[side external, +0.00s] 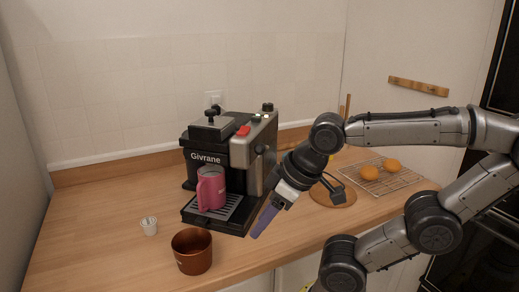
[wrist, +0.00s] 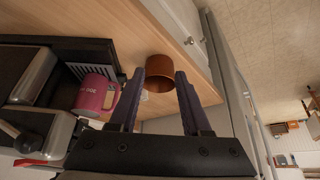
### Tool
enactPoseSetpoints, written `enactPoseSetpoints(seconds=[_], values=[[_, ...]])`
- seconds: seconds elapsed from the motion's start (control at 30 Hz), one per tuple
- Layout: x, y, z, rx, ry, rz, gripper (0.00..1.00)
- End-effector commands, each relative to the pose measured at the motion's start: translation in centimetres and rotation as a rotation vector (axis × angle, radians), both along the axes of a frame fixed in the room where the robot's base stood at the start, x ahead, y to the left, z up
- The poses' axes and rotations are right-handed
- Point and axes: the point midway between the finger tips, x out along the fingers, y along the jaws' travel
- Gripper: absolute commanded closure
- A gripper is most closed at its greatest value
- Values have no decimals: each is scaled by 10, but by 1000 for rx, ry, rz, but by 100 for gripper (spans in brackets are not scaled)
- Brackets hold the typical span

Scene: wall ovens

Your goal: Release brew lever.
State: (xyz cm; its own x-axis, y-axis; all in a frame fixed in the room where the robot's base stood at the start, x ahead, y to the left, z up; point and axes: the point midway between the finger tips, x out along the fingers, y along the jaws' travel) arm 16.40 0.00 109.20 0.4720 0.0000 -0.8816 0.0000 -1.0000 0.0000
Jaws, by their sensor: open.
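The black and silver coffee machine (side external: 262,150), marked Givrane, stands on the wooden counter. A black handle (side external: 213,111) sits on its top, and a red tab (side external: 243,131) lies beside it. I cannot tell which of these is the brew lever. The red tab also shows in the wrist view (wrist: 30,162). A pink mug (side external: 211,190) stands on the drip tray (side external: 232,208). My gripper (side external: 262,222) is open and empty, pointing down in front of the machine's right front corner, apart from the handle and tab. Its two fingers show spread in the wrist view (wrist: 160,75).
A brown cup (side external: 192,252) stands at the counter's front, and a small white pod (side external: 149,226) lies left of it. A wire rack (side external: 385,176) with orange round items (side external: 369,173) and a round wooden board (side external: 330,196) are to the right. The counter's left side is clear.

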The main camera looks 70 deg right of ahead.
Motion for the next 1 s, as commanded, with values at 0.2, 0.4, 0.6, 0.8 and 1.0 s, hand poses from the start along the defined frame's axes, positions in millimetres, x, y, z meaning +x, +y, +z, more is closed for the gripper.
enactPoseSetpoints(seconds=[0.2, 0.4, 0.6, 0.8, 1.0], values=[[-7, -3, -3, -57, 37, 83, 93], [-21, -35, 14, -345, 227, 392, 100], [-6, -75, 57, -696, 581, 824, 100], [36, -81, 96, -927, 842, 1083, 100], [68, -61, 100, -1017, 898, 1171, 100]])
